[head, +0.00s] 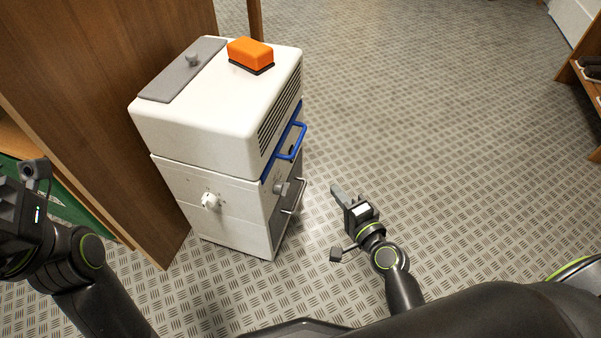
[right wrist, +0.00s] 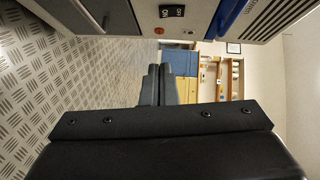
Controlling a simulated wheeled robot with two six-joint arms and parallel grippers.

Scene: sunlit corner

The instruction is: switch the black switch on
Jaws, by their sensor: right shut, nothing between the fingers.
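The black switch (right wrist: 172,11) shows at the top of the right wrist view, on the face of the white cabinet (head: 215,120). It carries small white ON and OFF lettering, but I cannot tell which way it is set. In the head view a small dark spot behind the blue handle may be this switch. My right gripper (head: 340,193) is shut and empty, to the right of the cabinet's handle side and apart from it. Its closed fingers (right wrist: 158,86) point ahead in the right wrist view. My left gripper (head: 24,212) is at the left edge, its fingers not clearly visible.
A blue handle (head: 291,141) and a metal handle (head: 295,197) stick out from the cabinet's right face. A white knob (head: 210,201) is on its front. An orange block (head: 250,52) lies on top. A wooden panel (head: 100,90) stands left.

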